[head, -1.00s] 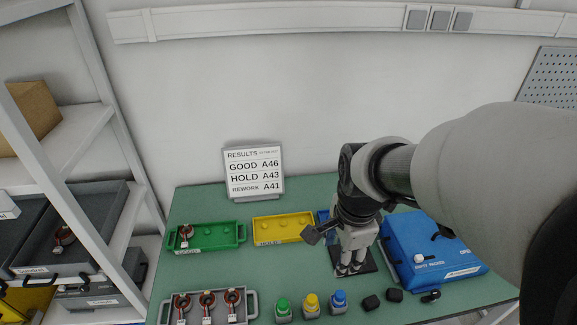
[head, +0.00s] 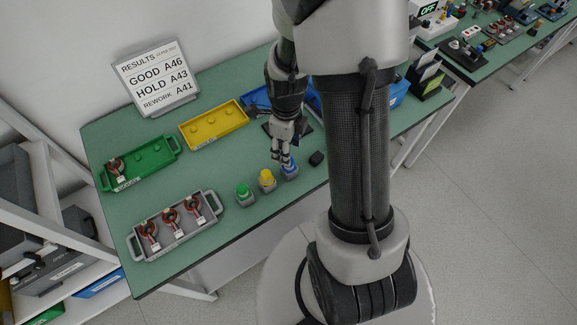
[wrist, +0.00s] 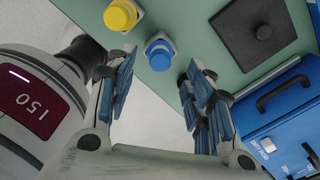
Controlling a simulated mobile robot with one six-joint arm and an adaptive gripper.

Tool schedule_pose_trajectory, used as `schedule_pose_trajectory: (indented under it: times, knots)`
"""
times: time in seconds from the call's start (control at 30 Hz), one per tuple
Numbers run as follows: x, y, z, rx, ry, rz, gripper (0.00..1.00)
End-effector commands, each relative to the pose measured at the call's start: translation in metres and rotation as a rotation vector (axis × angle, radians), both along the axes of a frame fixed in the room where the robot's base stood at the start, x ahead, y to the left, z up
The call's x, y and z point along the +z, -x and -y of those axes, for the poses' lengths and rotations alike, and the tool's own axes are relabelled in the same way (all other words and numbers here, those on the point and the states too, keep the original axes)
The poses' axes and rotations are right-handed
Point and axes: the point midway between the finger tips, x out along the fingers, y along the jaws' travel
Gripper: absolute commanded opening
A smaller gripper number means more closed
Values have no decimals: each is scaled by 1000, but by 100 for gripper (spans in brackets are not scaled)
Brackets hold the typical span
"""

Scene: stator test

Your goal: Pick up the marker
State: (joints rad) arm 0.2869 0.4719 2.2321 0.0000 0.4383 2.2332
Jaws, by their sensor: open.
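Three squat markers stand in a row near the front edge of the green table: a green-capped one (head: 244,193), a yellow-capped one (head: 267,179) and a blue-capped one (head: 290,170). My gripper (head: 285,160) is open, pointing down just above the blue marker. In the wrist view the blue marker (wrist: 160,52) shows in the gap between my open fingertips (wrist: 160,72), and I see nothing held. The yellow marker (wrist: 121,15) is beside it, past the left finger. Whether a finger touches the blue marker cannot be told.
A grey tray (head: 135,246) with several red-wound parts lies left. Green (head: 150,160) and yellow (head: 213,122) trays stand behind, with a results sign (head: 156,77). A black block (head: 316,158) is right of the blue marker. The wrist view shows a dark plate (wrist: 255,35) and blue case (wrist: 285,112).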

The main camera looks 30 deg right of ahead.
Motion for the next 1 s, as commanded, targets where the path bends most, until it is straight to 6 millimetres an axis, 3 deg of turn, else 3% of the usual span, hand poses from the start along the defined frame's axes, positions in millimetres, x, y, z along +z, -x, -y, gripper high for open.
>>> schedule_pose_trajectory:
  times: [0.1,0.37,0.63,0.9,1.0]
  knots:
    - [-17,0,0,0,0,-1,48]
    - [-30,1,1,1,0,-1,48]
    - [-70,4,4,2,-1,-2,48]
    - [-72,3,5,1,0,1,48]
    - [-72,3,5,1,0,1,41]
